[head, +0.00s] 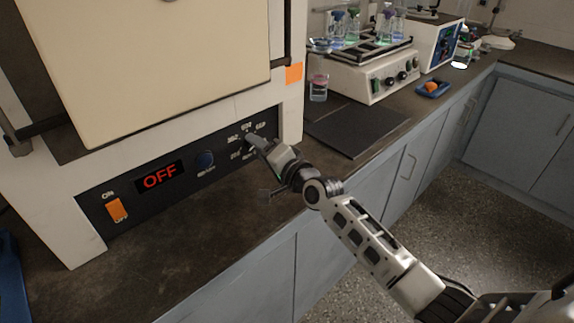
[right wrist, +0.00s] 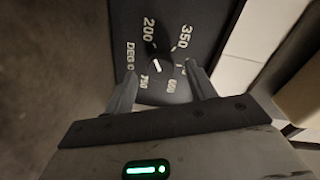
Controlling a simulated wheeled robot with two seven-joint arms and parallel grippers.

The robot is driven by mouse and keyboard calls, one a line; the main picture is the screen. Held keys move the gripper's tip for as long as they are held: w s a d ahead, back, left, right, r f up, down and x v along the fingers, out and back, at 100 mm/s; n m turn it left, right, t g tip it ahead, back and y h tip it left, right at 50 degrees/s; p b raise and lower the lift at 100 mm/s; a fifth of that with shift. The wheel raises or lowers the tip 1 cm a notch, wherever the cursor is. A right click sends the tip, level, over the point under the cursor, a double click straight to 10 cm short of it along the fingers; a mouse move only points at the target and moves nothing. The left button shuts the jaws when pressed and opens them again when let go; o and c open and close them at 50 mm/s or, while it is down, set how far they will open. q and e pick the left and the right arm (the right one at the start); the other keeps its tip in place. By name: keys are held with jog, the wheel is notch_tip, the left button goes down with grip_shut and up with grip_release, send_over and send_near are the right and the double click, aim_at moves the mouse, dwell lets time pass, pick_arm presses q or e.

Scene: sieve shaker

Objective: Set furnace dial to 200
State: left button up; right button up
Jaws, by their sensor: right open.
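The furnace (head: 285,120) stands at the left in the head view, with a black control panel along its lower front. Its display (head: 160,176) reads OFF in red. My right gripper (head: 254,141) is at the dial on the right of the panel and hides most of it. In the right wrist view, the dark dial (right wrist: 157,54) shows beyond the open fingers (right wrist: 160,73), with 200, 350, 600 and 750 printed around it. A white mark shows on the knob; which number it points to is not clear. No grip on the knob shows. My left gripper is out of view.
A dark mat (head: 357,128) and a small beaker (head: 318,88) lie to the right on the counter. A shaker with flasks (head: 368,78) stands behind them.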

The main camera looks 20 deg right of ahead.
jog(key=v, duration=1.2)
jog(key=shift+s+d, duration=0.1)
jog(key=shift+s, duration=0.3)
jog(key=shift+s+d+r, duration=0.1)
jog(key=shift+s+d, duration=0.1)
jog(key=shift+s, duration=0.4)
